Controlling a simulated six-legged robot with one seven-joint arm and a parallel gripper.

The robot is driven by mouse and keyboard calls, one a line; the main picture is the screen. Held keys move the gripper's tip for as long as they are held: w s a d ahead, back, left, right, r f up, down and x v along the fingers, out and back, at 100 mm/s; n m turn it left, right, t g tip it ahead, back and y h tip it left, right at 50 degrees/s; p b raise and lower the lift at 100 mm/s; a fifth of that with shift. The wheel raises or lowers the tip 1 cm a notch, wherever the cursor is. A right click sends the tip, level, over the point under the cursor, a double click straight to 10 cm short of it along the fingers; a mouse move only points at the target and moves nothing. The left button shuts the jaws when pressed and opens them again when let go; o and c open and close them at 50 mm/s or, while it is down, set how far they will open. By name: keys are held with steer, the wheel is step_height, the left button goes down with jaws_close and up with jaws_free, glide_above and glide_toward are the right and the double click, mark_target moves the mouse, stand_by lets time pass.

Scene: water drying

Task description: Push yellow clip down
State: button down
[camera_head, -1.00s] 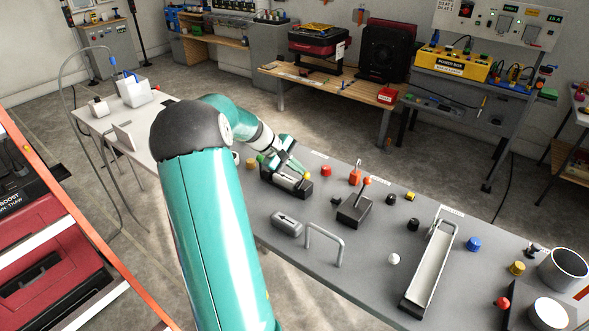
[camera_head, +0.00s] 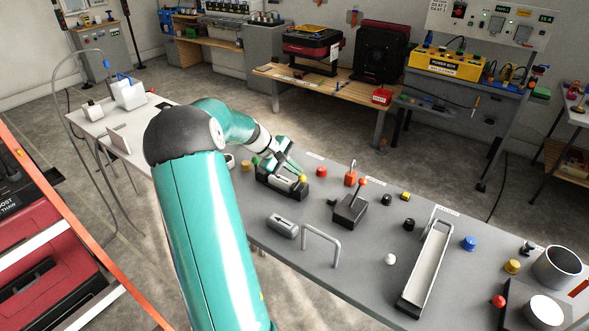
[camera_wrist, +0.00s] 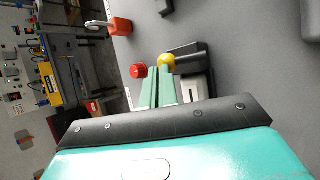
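The yellow clip (camera_head: 302,178) is a small round yellow knob at the right end of a black holder (camera_head: 267,181) with a grey cylinder (camera_head: 285,182) lying in it. In the wrist view the yellow knob (camera_wrist: 167,61) sits right at the tips of my green fingers. My gripper hides part of the holder in the wrist view.
A red button (camera_head: 321,171) and an orange-red padlock-like block (camera_head: 350,178) stand right of the holder. A black box with a red-tipped lever (camera_head: 350,208), a loose grey cylinder (camera_head: 282,225) and a metal handle (camera_head: 322,238) are nearer. Bare grey bench lies between them.

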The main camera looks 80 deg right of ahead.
steer(key=s+d+r+v, duration=0.1)
steer(key=d+v, duration=0.1)
steer(key=v, duration=1.1)
steer(key=shift+w+r, duration=0.3)
steer(key=shift+r, duration=0.25)
steer(key=w+a+r+n+t, duration=0.1)
steer(key=w+a+r+t, duration=0.15)
steer(key=w+a, duration=0.55)
steer(key=w+a+r+n+t, duration=0.1)
steer(key=w+a+t, duration=0.25)
steer(key=a, duration=0.95)
steer(key=w+a+r+n+t, duration=0.1)
steer(key=w+a+r+t, duration=0.15)
steer(key=w+a, duration=0.55)
steer(key=s+a+f+n+t+y, duration=0.1)
steer(key=s+a, duration=0.3)
steer(key=a, duration=1.1)
steer(key=s+a+f+n+t+y, duration=0.1)
steer(key=s+a+t, duration=0.3)
steer(key=a, duration=1.1)
steer(key=shift+n+y, duration=0.6)
steer(key=shift+n, duration=0.1)
